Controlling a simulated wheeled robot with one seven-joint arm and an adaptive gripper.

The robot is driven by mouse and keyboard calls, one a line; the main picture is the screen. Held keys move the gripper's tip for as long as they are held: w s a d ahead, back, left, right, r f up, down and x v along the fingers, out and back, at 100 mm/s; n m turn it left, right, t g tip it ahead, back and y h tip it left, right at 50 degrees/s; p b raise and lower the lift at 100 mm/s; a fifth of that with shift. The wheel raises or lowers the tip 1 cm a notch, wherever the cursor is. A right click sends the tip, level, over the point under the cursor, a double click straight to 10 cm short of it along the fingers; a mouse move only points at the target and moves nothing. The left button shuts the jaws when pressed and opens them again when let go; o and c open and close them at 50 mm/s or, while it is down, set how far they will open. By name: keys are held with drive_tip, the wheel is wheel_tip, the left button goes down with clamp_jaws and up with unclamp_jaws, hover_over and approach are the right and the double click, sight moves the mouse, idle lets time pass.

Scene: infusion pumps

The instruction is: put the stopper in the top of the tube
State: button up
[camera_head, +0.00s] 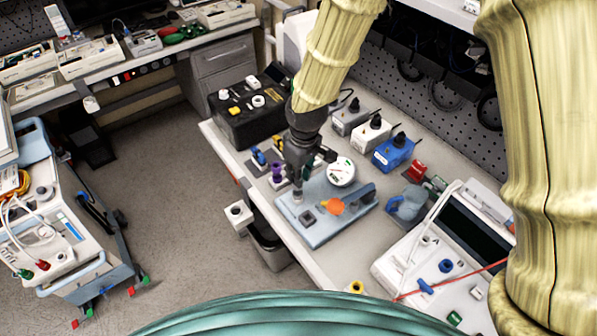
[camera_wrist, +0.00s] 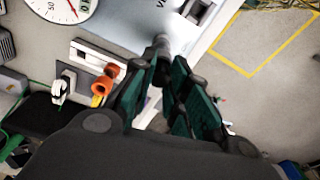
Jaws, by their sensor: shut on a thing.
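A short pale grey upright piece (camera_head: 297,196) shows just under the fingertips in the head view, perhaps the tube. I cannot tell whether the two touch.
On the board are an orange fitting (camera_head: 333,206), a dark square block (camera_head: 308,217) and a round white gauge (camera_head: 341,171). A black case (camera_head: 240,128) stands behind on the left. A blue box (camera_head: 393,153) stands behind on the right. Bare bench shows in front.

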drive_tip(key=o, duration=0.9)
drive_tip(key=o, duration=0.5)
drive_tip(key=shift+r, duration=0.15)
drive_tip(key=shift+r+p, duration=2.65)
drive_tip(key=shift+r, duration=0.7)
